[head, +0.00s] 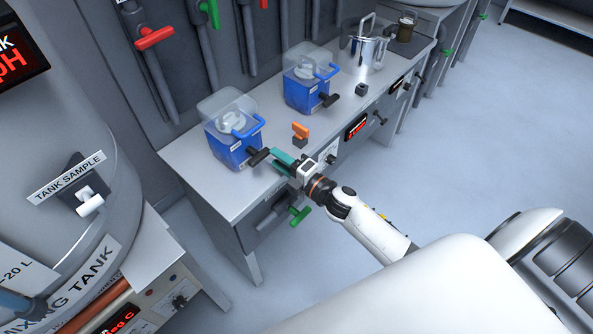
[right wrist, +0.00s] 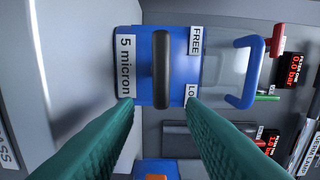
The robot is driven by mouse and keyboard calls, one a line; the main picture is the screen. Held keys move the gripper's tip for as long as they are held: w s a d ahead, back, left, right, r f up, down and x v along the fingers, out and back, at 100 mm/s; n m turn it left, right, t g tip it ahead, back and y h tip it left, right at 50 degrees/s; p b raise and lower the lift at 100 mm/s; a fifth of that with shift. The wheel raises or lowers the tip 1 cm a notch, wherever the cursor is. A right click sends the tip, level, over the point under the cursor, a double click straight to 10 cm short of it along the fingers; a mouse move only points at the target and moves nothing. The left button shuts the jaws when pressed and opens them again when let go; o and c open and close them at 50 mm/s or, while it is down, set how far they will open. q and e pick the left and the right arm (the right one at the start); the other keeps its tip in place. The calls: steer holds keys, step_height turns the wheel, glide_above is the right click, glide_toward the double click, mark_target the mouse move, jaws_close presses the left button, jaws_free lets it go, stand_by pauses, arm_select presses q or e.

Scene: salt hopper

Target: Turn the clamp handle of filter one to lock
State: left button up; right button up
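The nearer filter (head: 236,146) stands on the bench with a blue base, clear cover and blue loop handle. I read no filter number on it. Its black clamp handle (head: 259,157) juts from the front. In the right wrist view the clamp handle (right wrist: 161,68) is a dark bar on the blue face. A "FREE" label and a partly covered "LO…" label are beside it, and a "5 micron" label opposite. My right gripper (head: 282,161) has teal fingers, spread apart (right wrist: 160,104) around the line of the handle's lower end. Contact cannot be told. My left gripper is not in view.
A second similar filter (head: 308,88) stands farther along the bench (head: 185,155). A green-handled valve (head: 299,215) is below the bench edge. Beyond is a steel pot (head: 365,53). Floor at right is clear.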

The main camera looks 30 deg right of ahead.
steer(key=v, duration=0.7)
steer(key=shift+b, duration=0.3)
steer(key=s+d+f+m+g+h+p, duration=0.1)
steer(key=s+f+m+g+h, duration=0.2)
steer(key=f, duration=0.5)
steer(key=s+d+f+m+g+h, duration=0.1)
steer(key=s+f+m, duration=0.3)
steer(key=f, duration=0.5)
steer(key=s+d+f+m+g+h+p, duration=0.1)
steer(key=s+d+f+m+g, duration=0.2)
steer(key=f, duration=0.5)
steer(key=s+a+f+m+g, duration=0.2)
steer(key=s+f, duration=0.3)
steer(key=s, duration=0.4)
steer(key=s+a+f+m+g+p, duration=0.1)
steer(key=s+f+m+g, duration=0.3)
steer(key=s, duration=0.6)
steer(key=s+a+f+m+g+h, duration=0.1)
steer(key=s+a+f+m+g, duration=0.2)
steer(key=s+f, duration=0.4)
steer(key=s+m, duration=0.1)
steer(key=s, duration=0.2)
steer(key=shift+s+p, duration=0.2)
steer(key=shift+p, duration=0.15)
steer(key=shift+a+f, duration=0.1)
